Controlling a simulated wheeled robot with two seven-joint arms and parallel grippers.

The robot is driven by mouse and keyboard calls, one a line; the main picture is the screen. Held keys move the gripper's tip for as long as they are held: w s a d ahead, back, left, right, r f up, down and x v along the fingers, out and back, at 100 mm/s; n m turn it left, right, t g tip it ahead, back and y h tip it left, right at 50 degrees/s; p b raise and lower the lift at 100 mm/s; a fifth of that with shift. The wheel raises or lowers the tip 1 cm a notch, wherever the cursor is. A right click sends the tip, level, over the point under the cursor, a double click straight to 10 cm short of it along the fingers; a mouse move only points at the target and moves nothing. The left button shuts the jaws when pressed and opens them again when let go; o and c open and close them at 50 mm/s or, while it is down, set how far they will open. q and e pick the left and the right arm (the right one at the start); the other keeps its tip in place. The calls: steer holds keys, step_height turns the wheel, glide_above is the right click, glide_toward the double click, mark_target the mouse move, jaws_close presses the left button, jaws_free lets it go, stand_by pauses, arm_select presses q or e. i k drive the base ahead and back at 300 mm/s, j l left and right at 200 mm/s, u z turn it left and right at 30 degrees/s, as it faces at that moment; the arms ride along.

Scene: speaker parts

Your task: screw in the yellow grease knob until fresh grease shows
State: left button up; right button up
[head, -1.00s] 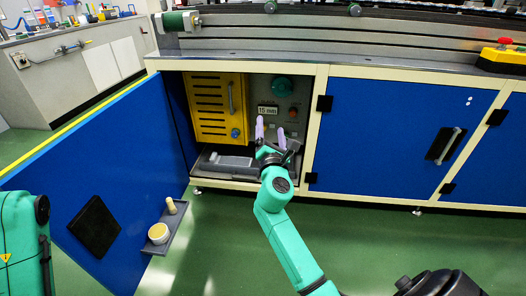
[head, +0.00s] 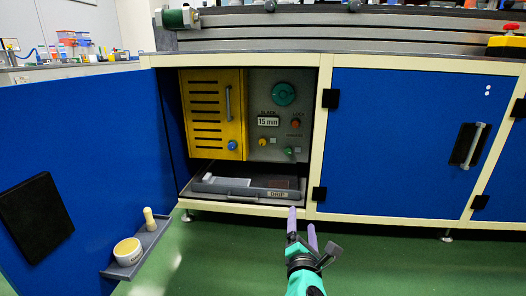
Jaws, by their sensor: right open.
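A small yellow knob (head: 262,142) sits on the grey panel (head: 262,105) inside the open cabinet, below the 15 mm display (head: 268,122). A pale square is just right of it; I cannot make out grease there. My right gripper (head: 302,222) is open and empty, its two purple fingers apart, outside the cabinet below its front edge. It is apart from the knob, lower and to the right. My left gripper is not in view.
The panel also has a teal dial (head: 283,94), a red-orange knob (head: 295,123) and a green knob (head: 288,153). A yellow slotted panel (head: 214,122) stands left. A drip tray (head: 228,193) lies below. The open blue door (head: 100,130) carries a small shelf (head: 150,245).

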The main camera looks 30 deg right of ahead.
mark_target(262, 141)
steer(key=i+l, duration=0.2)
steer(key=i, duration=0.3)
steer(key=i+l, duration=0.15)
steer(key=i, duration=0.3)
steer(key=i+l, duration=0.2)
steer(key=i, duration=0.3)
